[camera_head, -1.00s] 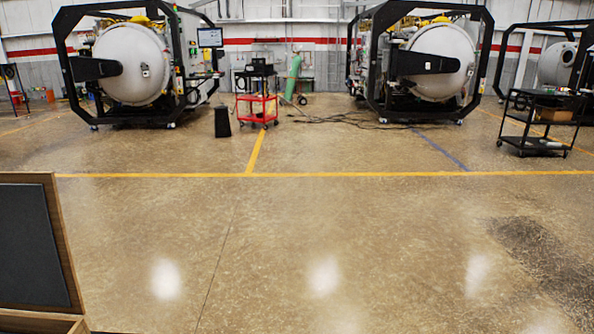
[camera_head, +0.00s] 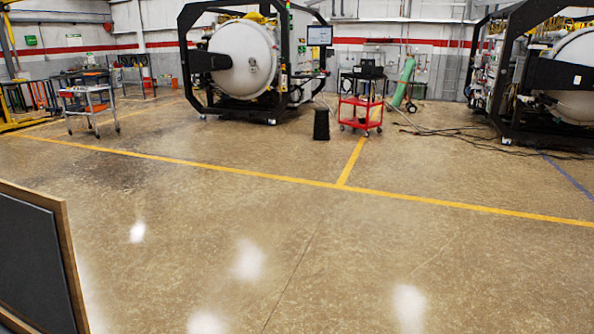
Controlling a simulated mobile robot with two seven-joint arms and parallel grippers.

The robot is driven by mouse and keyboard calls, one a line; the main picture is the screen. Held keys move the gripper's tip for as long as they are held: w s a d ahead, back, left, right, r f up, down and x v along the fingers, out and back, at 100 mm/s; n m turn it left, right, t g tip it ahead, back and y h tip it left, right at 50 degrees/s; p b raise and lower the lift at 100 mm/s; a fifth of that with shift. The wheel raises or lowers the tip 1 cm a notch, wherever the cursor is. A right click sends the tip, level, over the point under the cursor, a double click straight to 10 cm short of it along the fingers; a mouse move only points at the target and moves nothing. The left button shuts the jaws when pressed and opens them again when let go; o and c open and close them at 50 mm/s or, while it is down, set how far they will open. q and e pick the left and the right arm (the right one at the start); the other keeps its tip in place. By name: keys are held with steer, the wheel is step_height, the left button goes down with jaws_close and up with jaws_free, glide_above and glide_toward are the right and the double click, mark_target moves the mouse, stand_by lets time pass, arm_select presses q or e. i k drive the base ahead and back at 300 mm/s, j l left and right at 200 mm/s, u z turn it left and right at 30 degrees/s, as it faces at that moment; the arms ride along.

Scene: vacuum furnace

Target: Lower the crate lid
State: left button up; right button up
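The crate lid (camera_head: 35,262) stands raised at the lower left of the head view. It is a dark grey panel with a brown wooden edge, cut off by the left and bottom picture edges. The crate body is out of view below. Neither of my grippers shows in this view.
Open, shiny concrete floor fills the middle and right. A yellow floor line (camera_head: 250,176) crosses it. Far off stand a round white furnace (camera_head: 243,58), a red cart (camera_head: 360,112), a black box (camera_head: 321,124), a grey metal cart (camera_head: 90,105) and a second furnace (camera_head: 575,75).

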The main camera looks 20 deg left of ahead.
mark_target(40, 282)
steer(key=i+u, duration=0.35)
steer(key=i+l+u, duration=0.15)
steer(key=u, duration=0.2)
steer(key=i+l+u, duration=0.2)
steer(key=i+u, duration=0.15)
steer(key=i+l+u, duration=0.1)
steer(key=u, duration=0.3)
steer(key=i+l+u, duration=0.15)
steer(key=u, duration=0.25)
steer(key=i+l+u, duration=0.2)
steer(key=u, duration=0.2)
